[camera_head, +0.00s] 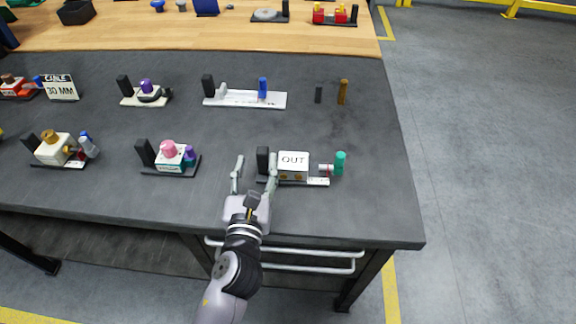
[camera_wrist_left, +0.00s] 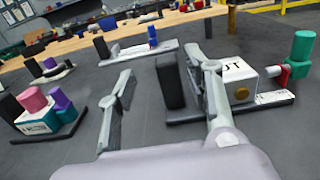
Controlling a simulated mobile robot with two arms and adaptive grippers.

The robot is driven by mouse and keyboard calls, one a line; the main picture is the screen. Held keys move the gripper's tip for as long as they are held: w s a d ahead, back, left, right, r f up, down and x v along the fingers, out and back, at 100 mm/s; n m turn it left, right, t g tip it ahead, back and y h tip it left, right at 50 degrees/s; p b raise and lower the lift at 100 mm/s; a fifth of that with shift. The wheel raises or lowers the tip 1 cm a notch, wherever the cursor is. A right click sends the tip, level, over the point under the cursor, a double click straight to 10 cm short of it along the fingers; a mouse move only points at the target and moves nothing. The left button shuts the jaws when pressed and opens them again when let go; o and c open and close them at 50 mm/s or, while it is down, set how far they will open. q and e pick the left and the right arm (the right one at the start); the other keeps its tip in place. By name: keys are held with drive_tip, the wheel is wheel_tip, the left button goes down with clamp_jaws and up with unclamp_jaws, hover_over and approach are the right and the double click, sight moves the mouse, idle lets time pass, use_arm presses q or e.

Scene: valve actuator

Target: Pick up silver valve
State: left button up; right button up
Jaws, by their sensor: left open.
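No part is clearly marked as the silver valve. A small light-grey piece (camera_head: 222,90) stands on a white plate beside a black block and a blue cylinder. A white and red fitting (camera_head: 325,168) sits beside a teal cylinder (camera_head: 340,163) on the front station. My left gripper (camera_head: 255,159) is open and empty at the left end of that station. Its fingers (camera_wrist_left: 160,68) appear either side of an upright black block (camera_wrist_left: 170,80); contact cannot be told. The right finger partly covers the white OUT block (camera_wrist_left: 240,78), which also shows in the head view (camera_head: 293,165).
A pink-topped station (camera_head: 172,157) stands left of the gripper. More stations stand farther left and behind. A dark peg (camera_head: 318,95) and a brown peg (camera_head: 342,92) stand at the back right. The dark table (camera_head: 375,200) is clear at its right front.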

sight(262, 156)
use_arm(q)
drive_tip(key=w, duration=0.5)
drive_tip(key=shift+w+d+f, duration=0.2)
drive_tip(key=shift+d, duration=0.1)
drive_tip(key=shift+s, duration=0.1)
drive_tip(key=shift+c, duration=0.6)
clamp_jaws()
drive_tip(key=shift+r, duration=0.1)
